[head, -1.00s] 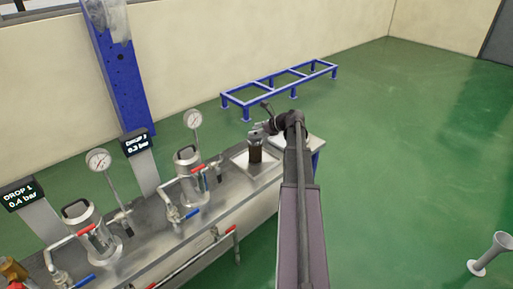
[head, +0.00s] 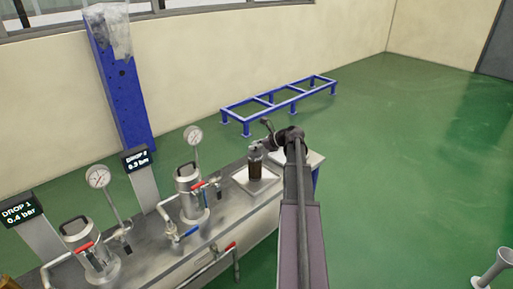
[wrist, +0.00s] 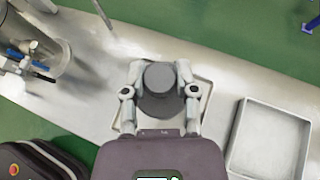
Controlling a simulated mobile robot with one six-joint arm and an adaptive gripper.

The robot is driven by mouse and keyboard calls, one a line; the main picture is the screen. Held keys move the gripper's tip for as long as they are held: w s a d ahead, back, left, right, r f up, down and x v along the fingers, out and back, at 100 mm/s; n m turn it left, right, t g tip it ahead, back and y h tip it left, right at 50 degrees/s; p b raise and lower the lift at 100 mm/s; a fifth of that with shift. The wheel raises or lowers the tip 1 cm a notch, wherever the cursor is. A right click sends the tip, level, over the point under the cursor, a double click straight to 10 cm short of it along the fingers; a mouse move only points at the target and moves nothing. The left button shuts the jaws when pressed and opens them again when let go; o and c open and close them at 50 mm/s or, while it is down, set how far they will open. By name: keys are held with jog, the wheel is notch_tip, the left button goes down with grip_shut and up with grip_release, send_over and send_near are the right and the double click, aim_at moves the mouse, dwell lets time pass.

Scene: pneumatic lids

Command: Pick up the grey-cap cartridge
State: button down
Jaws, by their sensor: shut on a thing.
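The grey-cap cartridge (head: 255,170) is a dark, upright cylinder at the far end of the bench, over a shallow pale tray (head: 266,190). My gripper (head: 258,150) comes from above and is shut on it near its top. In the wrist view my gripper (wrist: 159,85) has one finger on each side of the round dark grey cap (wrist: 159,77). The cartridge's body is hidden under the cap there. I cannot tell whether its base touches the tray.
Two metal vessels with gauges, the nearer (head: 85,240) and the farther (head: 190,190), stand along the steel bench (head: 150,240). An empty square tray (wrist: 268,140) lies right of the cartridge in the wrist view. A blue floor frame (head: 280,103) stands behind the bench.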

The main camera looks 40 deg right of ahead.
jog(key=shift+r+p, duration=1.55)
jog(key=shift+r, duration=0.15)
jog(key=s+d, duration=0.2)
jog(key=s, duration=0.5)
jog(key=s+d+r+p, duration=0.1)
jog(key=s+d, duration=0.2)
jog(key=s, duration=0.5)
jog(key=shift+r, duration=0.2)
jog(key=shift+d, duration=0.1)
